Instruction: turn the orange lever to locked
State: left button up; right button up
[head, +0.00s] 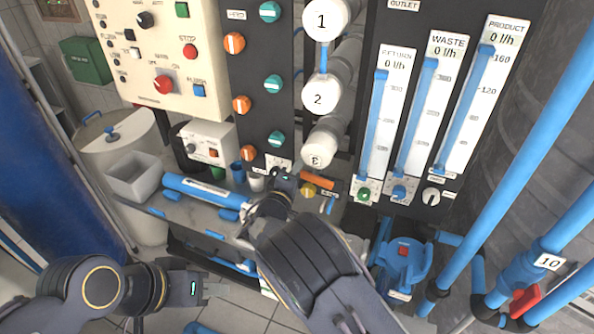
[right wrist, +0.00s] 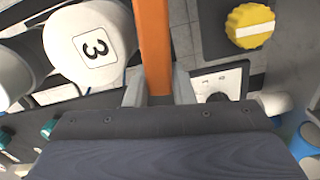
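The orange lever (head: 318,180) is a flat bar low on the dark panel, below the white cylinder end marked 3. It also shows in the right wrist view (right wrist: 154,40), running down between the two grey fingers of my right gripper (right wrist: 160,88). The fingers lie against both of its sides, and its near end is hidden by the gripper body. In the head view my right gripper (head: 292,178) is at the lever's left end. My left gripper (head: 208,289) is low on the left, away from the panel and holding nothing visible; its finger gap is unclear.
A yellow knob (head: 308,191) sits just below the lever. The white cylinder end marked 3 (head: 319,156) is close above it. A blue cylinder (head: 200,190) lies on the bench to the left. A blue pump (head: 402,262) stands at lower right. Open floor lies around my left gripper.

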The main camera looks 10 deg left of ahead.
grip_shut()
jog(key=shift+f+n+b, duration=0.45)
jog(key=shift+n+b, duration=0.05)
jog(key=shift+b, duration=0.45)
jog(key=f+n+b, duration=0.1)
jog(key=n+b, duration=0.1)
jog(key=n, duration=0.2)
jog(key=d+f+n+b, duration=0.1)
jog(key=n+b, duration=0.2)
jog(key=n, duration=0.1)
jog(key=d+f+n+b, duration=0.1)
jog(key=f+n+b, duration=0.1)
jog(key=n, duration=0.3)
jog(key=shift+s+d+b, duration=0.15)
jog(key=shift+s+b, duration=0.1)
jog(key=shift+b, duration=0.2)
jog(key=n, duration=0.1)
jog(key=d+n, duration=0.1)
jog(key=shift+s+f+n, duration=0.1)
jog(key=shift+f+n, duration=0.1)
jog(key=shift+n, duration=0.2)
jog(key=shift+s+d+f+n+p, duration=0.1)
jog(key=shift+d+n+p, duration=0.25)
jog(key=shift+n, duration=0.45)
jog(key=shift+s+d+n+p, duration=0.1)
jog(key=shift+d+n+p, duration=0.2)
jog(key=shift+n, duration=0.5)
jog(key=shift+o, duration=1.3)
grip_release()
